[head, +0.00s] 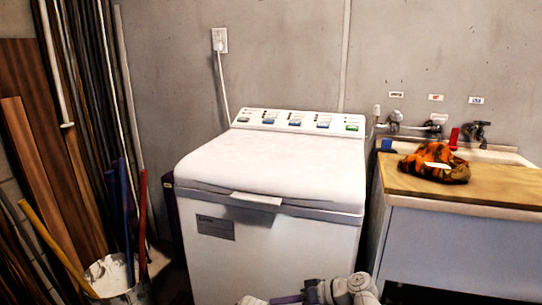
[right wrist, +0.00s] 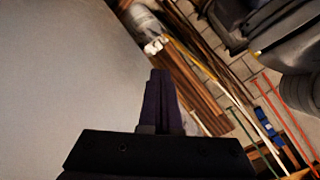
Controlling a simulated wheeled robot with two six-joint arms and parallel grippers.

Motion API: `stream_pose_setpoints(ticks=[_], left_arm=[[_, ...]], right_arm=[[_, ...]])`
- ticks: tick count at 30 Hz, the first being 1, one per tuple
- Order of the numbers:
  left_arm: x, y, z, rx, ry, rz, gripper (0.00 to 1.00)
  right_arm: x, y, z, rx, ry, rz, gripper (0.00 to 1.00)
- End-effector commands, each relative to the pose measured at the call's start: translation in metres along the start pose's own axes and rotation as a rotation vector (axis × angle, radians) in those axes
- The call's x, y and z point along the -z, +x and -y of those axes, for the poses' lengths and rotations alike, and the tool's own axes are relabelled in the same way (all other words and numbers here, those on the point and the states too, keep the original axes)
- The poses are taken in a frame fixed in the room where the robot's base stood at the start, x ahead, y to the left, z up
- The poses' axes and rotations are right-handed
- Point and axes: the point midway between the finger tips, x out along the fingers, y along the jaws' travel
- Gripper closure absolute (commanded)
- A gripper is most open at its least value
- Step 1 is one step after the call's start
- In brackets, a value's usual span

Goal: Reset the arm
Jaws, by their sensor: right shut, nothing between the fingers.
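My right arm shows at the bottom edge of the head view, in front of the washing machine (head: 270,235), with its gripper (head: 285,299) pointing left and partly cut off by the frame. In the right wrist view the dark fingers of the right gripper (right wrist: 160,85) are together, with nothing between them. A plain pale surface fills the left of that view. My left gripper is in neither view. The washing machine's white lid (head: 275,165) is closed.
Right of the machine stands a sink cabinet with a wooden board (head: 490,184) and an orange-black patterned cloth (head: 434,162) on it. A bucket (head: 112,275) and long planks and poles (head: 50,150) crowd the left. A wall outlet (head: 220,40) is behind.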

Motion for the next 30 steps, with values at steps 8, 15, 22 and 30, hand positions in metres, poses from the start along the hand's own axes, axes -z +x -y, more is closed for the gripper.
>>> stream_pose_setpoints(ticks=[8, 15, 22, 30], left_arm=[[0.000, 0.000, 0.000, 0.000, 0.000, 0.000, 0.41], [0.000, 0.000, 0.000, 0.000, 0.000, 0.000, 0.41], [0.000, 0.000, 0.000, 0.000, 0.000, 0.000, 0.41], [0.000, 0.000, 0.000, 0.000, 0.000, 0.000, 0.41]], right_arm=[[-0.091, -0.019, -0.069, -0.474, 0.213, 0.352, 1.00], [-0.127, -0.067, -0.108, -0.852, 0.329, 0.469, 1.00], [-0.143, -0.051, -0.085, -0.945, 0.259, 0.579, 1.00], [-0.163, -0.015, -0.039, -0.932, 0.112, 0.718, 1.00]])
